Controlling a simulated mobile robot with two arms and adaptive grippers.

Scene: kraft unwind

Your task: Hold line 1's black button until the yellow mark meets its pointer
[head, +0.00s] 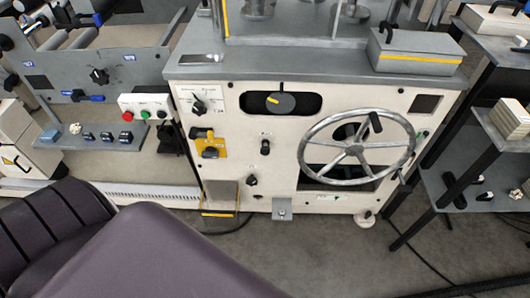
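A dark round disc (284,103) shows in a black window on the cream machine front in the head view. A yellow mark (273,100) lies on the disc's left side. A thin dark pointer (282,87) stands upright at the window's top middle. The mark is left of the pointer and apart from it. A small black button or knob (265,147) sits below the window under a small label. A button box (146,104) at the left carries red, green and dark controls. Which control is line 1's black button I cannot tell. Neither gripper is in view.
A large grey handwheel (357,148) stands out from the machine's right side. A yellow plate with a black handle (209,143) is at its left. A dark shelf rack (480,190) stands at the right. Grey floor (330,250) lies open in front.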

